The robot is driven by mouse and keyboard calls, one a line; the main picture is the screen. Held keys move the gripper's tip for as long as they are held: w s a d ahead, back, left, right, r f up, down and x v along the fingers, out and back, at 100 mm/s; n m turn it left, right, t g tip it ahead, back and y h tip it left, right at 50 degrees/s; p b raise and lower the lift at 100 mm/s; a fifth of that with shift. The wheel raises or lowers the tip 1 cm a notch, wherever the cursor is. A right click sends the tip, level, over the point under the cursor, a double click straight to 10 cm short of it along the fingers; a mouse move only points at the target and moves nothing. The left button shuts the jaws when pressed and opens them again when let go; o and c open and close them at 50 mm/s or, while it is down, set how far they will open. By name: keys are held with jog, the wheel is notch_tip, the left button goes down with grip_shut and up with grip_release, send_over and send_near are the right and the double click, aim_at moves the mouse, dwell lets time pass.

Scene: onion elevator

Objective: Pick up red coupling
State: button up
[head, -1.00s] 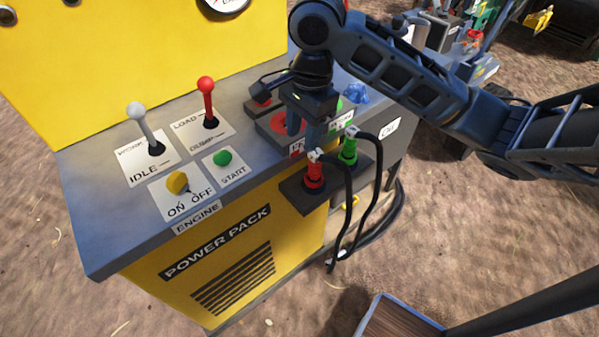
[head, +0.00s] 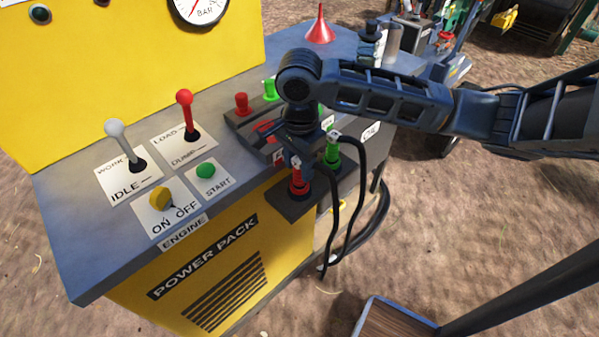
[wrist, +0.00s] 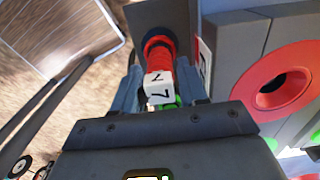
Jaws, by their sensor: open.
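The red coupling (head: 297,184) stands upright in the dark holder on the front of the power pack, with a black hose at its top. In the wrist view the red coupling (wrist: 160,62) lies between my gripper's two fingers, with a white marked block at its near end. My gripper (head: 294,163) is pointing down at the coupling in the head view and partly hides its top. In the wrist view my gripper (wrist: 160,88) is open, with a finger on each side of the coupling. Whether the fingers touch it is unclear.
A green coupling (head: 332,151) with its own black hose stands just right of the red one. A red round socket (wrist: 280,88) lies to the right in the wrist view. Levers and an engine switch (head: 160,200) stand on the console's left. A red funnel (head: 319,28) stands behind.

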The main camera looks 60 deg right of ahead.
grip_shut()
dwell(0.4)
notch_tip(320, 180, up, 10)
jog(key=shift+r+p, duration=0.1)
jog(key=shift+p, duration=0.3)
